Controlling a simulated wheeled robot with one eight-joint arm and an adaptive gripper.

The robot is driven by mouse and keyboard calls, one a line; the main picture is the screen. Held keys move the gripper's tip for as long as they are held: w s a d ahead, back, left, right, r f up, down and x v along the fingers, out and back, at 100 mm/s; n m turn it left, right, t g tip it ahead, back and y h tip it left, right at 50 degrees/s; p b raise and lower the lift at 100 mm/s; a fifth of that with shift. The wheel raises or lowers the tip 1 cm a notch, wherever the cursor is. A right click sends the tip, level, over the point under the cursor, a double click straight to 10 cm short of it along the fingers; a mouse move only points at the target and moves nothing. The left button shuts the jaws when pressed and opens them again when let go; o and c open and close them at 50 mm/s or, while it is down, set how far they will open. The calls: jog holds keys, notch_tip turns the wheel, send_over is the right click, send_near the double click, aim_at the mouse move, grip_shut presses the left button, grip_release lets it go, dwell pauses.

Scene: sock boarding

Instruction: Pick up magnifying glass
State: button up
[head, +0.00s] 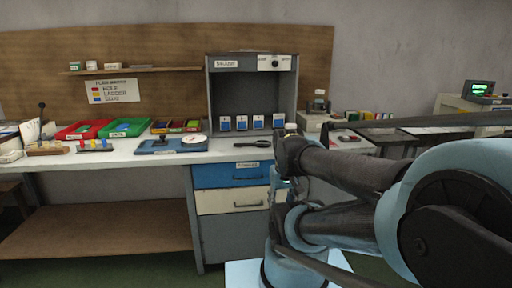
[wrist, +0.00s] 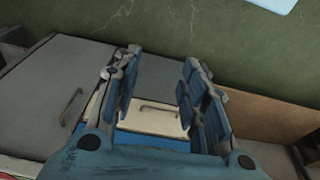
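A dark, thin-handled object that looks like the magnifying glass (head: 252,148) lies flat on the white counter (head: 225,155), in front of the open grey cabinet, in the head view. It is small there, and its right end is close to my arm in the picture. It does not show in the wrist view. My gripper (wrist: 163,62) shows in the wrist view with its two blue fingers spread apart and nothing between them. Behind the fingers are the drawer fronts under the counter. In the head view my arm mostly hides the gripper.
Blue-labelled items (head: 241,123) stand in a row in the grey cabinet (head: 208,95). A blue board with a dial (head: 170,146) is left of the magnifying glass. Red (head: 82,131) and green trays (head: 125,128) stand further left. Blue (head: 222,176) and cream drawers (head: 220,201) are below, shut.

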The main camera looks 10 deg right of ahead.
jog(key=o, duration=0.9)
notch_tip(320, 180, up, 2)
jog(key=shift+w+r, duration=0.1)
jog(key=shift+o, duration=0.4)
jog(key=shift+w+a+r+n, duration=0.25)
jog(key=shift+w+r+n, duration=0.15)
jog(key=shift+w+r, duration=0.55)
jog(key=w+d+r+n+y, duration=0.1)
jog(key=w+r+n, duration=0.1)
jog(key=w+r, duration=0.55)
jog(key=w+d+r+n, duration=0.1)
jog(key=w+r, duration=0.3)
jog(key=w, duration=0.6)
jog(key=w+d+r+n+y, duration=0.1)
jog(key=w+r+n, duration=0.1)
jog(key=w+r, duration=0.45)
jog(key=n+t, duration=0.1)
jog(key=n, duration=0.1)
send_over(262, 142)
jog(key=s+d, duration=0.2)
jog(key=shift+y, duration=0.4)
notch_tip(262, 142, down, 9)
jog(key=shift+s+a+f, duration=0.1)
jog(key=shift+s, duration=0.05)
jog(key=shift+s+x, duration=0.2)
jog(key=shift+x, duration=2.75)
